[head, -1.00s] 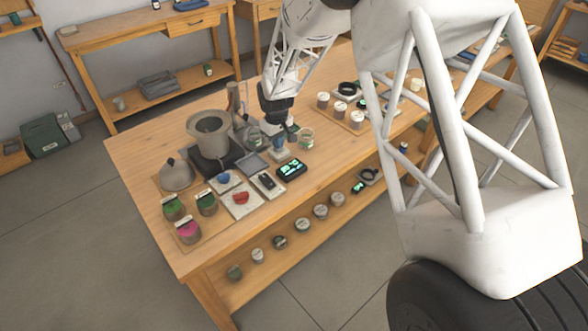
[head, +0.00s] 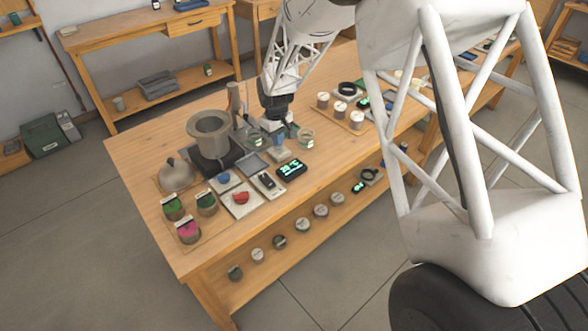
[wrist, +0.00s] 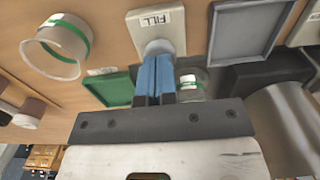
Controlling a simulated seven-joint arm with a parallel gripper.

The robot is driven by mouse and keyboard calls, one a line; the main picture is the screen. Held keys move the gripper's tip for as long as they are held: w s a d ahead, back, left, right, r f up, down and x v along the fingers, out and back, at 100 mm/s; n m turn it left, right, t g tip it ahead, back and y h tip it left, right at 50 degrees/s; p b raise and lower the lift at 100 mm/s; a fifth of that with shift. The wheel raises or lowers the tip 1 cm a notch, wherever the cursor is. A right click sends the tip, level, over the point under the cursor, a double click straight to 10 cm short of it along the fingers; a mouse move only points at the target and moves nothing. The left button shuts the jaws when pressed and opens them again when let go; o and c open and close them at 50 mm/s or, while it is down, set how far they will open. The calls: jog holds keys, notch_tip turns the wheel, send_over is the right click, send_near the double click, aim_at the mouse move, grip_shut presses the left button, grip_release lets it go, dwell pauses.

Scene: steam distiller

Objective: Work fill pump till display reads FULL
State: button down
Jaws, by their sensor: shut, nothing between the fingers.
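The fill pump, a beige block labelled FILL (wrist: 152,20), has a pale round plunger (wrist: 158,47) in the wrist view. My gripper (wrist: 157,62) is shut and empty, its blue fingertips right at the plunger; I cannot tell whether they touch it. In the head view my gripper (head: 277,132) is above the pump (head: 279,154), partly covering it. The black display (head: 291,169) stands just in front of the pump, with lit cyan characters too small to read surely.
A glass jar with a green band (wrist: 62,45) stands beside the pump, and another (wrist: 190,82) is partly hidden behind the fingers. A grey pot (head: 209,128) stands to the left in the head view. Labelled jars (head: 188,231) stand at the table's front left.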

jog(key=shift+r, duration=1.95)
notch_tip(320, 180, up, 5)
jog(key=shift+f, duration=0.2)
jog(key=shift+f, duration=0.1)
dwell(0.4)
jog(key=shift+f, duration=3.2)
jog(key=shift+f, duration=0.6)
jog(key=shift+f, duration=1.1)
